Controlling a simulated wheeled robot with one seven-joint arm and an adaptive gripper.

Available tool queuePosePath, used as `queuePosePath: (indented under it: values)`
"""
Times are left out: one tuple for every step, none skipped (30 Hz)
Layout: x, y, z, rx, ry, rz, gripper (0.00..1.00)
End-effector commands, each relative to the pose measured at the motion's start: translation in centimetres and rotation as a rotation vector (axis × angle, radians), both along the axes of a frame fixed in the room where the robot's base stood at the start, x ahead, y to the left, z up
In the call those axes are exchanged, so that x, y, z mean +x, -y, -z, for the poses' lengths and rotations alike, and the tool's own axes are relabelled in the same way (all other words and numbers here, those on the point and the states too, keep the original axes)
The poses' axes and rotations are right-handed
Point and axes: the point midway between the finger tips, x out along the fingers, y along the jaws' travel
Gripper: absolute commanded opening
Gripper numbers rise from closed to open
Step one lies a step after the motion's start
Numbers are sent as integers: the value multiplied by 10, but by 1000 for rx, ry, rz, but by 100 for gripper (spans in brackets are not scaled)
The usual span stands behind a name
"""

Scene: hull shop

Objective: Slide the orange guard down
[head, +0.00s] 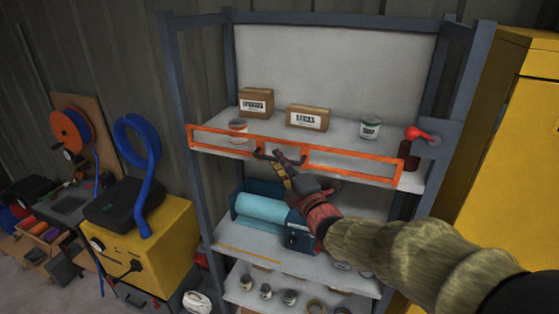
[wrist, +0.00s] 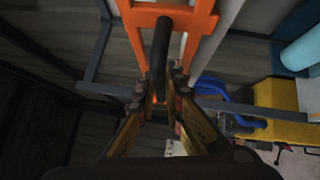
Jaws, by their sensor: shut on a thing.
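The orange guard (head: 306,156) is a long open frame across the front edge of the upper shelf, tilted slightly in the head view. In the wrist view the guard (wrist: 185,12) fills the top middle. A dark bar handle (wrist: 162,50) stands out from its front. My gripper (head: 280,164) is at the guard's middle, shut on this handle. In the wrist view, the gripper fingers (wrist: 164,92) close around the handle's near end. My gripper and wrist hide part of the handle in the head view.
A red-knobbed lever (head: 418,134) sits at the guard's right end. Two cardboard boxes (head: 307,117) and cans (head: 370,128) stand behind the guard. Below are a light-blue roll (head: 262,208) and small tins (head: 266,291). A yellow cabinet (head: 510,140) stands right, a yellow machine (head: 150,235) left.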

Motion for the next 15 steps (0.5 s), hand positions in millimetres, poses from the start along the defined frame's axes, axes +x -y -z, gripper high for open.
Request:
queuePosePath:
  values:
    - [0, 0, 0, 0, -1, 0, 0]
    - [0, 0, 1, 0, -1, 0, 0]
    - [0, 0, 1, 0, -1, 0, 0]
    - [0, 0, 1, 0, -1, 0, 0]
    - [0, 0, 1, 0, -1, 0, 0]
    - [0, 0, 1, 0, -1, 0, 0]
    - [0, 0, 1, 0, -1, 0, 0]
    - [0, 0, 1, 0, -1, 0, 0]
    - [0, 0, 1, 0, -1, 0, 0]
    - [0, 0, 1, 0, -1, 0, 0]
    - [0, 0, 1, 1, -2, 0, 0]
    - [0, 0, 2, 1, -2, 0, 0]
    - [0, 0, 4, 1, -2, 0, 0]
    - [0, 0, 5, 1, -2, 0, 0]
    - [0, 0, 8, 1, -2, 0, 0]
